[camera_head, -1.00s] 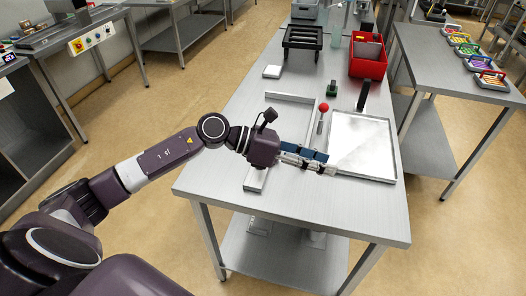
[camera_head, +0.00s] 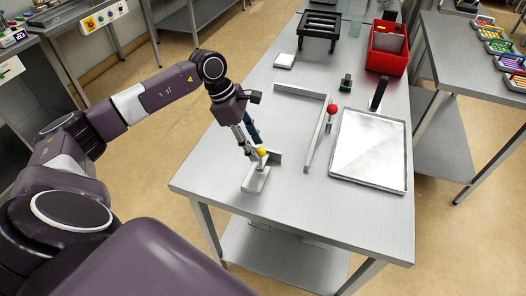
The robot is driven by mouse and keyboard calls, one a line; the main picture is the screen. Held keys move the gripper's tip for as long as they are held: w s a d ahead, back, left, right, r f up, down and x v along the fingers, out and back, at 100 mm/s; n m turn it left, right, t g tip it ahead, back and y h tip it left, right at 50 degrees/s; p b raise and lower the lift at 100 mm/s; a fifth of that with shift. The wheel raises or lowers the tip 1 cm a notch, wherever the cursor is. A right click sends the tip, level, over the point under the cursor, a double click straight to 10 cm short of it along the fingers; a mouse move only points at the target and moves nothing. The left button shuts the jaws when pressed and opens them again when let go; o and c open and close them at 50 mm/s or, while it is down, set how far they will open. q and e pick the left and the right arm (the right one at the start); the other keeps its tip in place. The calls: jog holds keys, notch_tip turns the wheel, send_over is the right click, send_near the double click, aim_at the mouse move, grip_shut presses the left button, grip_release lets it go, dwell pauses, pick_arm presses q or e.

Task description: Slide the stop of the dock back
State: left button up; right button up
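The dock is a low metal frame on the steel table, with a back bar (camera_head: 299,91) and a long right bar (camera_head: 316,138). A red ball knob (camera_head: 332,109) stands on a short post beside the right bar. A low metal block with a yellow knob (camera_head: 262,152) sits at the dock's front left; it looks like the stop (camera_head: 256,180). My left gripper (camera_head: 254,152) points down with its fingertips at the yellow knob. Whether the fingers close on the knob or only touch it cannot be told. My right gripper is out of view.
A shallow metal tray (camera_head: 369,181) lies right of the dock, with a black upright handle (camera_head: 379,93) behind it. A small green-and-black item (camera_head: 346,82), a white square (camera_head: 284,61), a black rack (camera_head: 319,28) and a red bin (camera_head: 386,55) stand farther back. The table's front is clear.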

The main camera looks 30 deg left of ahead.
aim_at(260, 156)
pick_arm(q)
jog(key=p+x, duration=0.1)
jog(key=x, duration=0.3)
jog(key=shift+d+f, duration=0.2)
jog(key=shift+f, duration=0.1)
jog(key=shift+w+f+p, duration=0.1)
jog(key=shift+f+p, duration=0.15)
jog(key=shift+p, duration=0.05)
jog(key=c, duration=1)
grip_shut()
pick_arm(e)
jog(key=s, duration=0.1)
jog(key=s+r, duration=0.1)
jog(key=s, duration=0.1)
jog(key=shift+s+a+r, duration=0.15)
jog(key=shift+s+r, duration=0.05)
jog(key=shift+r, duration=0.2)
